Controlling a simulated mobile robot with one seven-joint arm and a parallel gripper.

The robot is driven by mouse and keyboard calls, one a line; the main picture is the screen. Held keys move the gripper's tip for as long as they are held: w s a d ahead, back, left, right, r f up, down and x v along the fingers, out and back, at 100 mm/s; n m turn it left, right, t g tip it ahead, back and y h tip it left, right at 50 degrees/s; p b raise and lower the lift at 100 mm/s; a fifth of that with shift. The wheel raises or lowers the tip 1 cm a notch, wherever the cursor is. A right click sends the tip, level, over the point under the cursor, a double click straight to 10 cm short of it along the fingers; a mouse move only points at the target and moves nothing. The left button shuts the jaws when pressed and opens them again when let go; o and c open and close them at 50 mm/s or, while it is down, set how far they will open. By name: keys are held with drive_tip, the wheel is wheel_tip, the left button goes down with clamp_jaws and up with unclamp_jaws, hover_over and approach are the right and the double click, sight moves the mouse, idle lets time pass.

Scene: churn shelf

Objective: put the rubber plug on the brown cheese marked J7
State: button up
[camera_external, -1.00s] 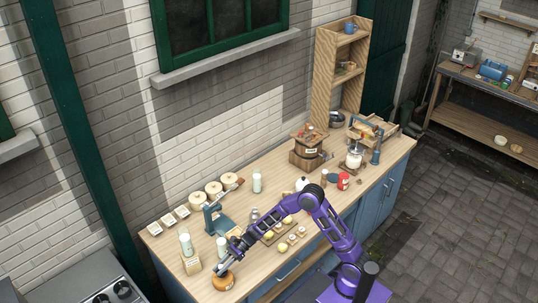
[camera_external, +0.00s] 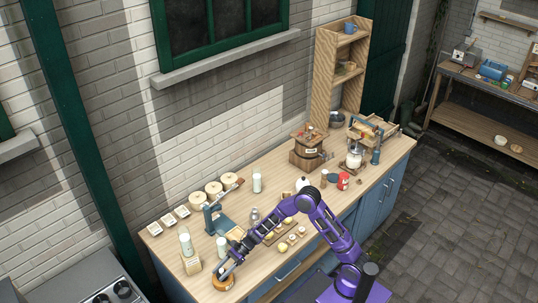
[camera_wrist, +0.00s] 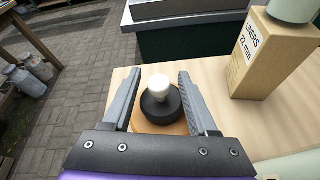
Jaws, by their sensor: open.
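A black round plug (camera_wrist: 160,106) with a white knob on top sits on the round orange-brown cheese (camera_wrist: 148,128) in the wrist view. My gripper (camera_wrist: 160,74) is open, with one finger on each side of the plug and a visible gap around the knob. The cheese also shows at the front left end of the counter in the external view (camera_external: 223,284), below my gripper (camera_external: 224,270). Its J7 mark cannot be read in these frames.
A cardboard box of liners (camera_wrist: 262,60) stands to the right in the wrist view. On the wooden counter (camera_external: 275,190), a blue press (camera_external: 217,220), bottles, small labelled blocks and pale cheese wheels (camera_external: 214,188) stand nearby. The counter edge is close to the cheese.

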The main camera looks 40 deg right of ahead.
drive_tip(key=shift+r, duration=0.1)
drive_tip(key=shift+r+p, duration=0.2)
drive_tip(key=shift+p, duration=0.15)
drive_tip(key=v, duration=1.2)
drive_tip(key=shift+f, duration=0.2)
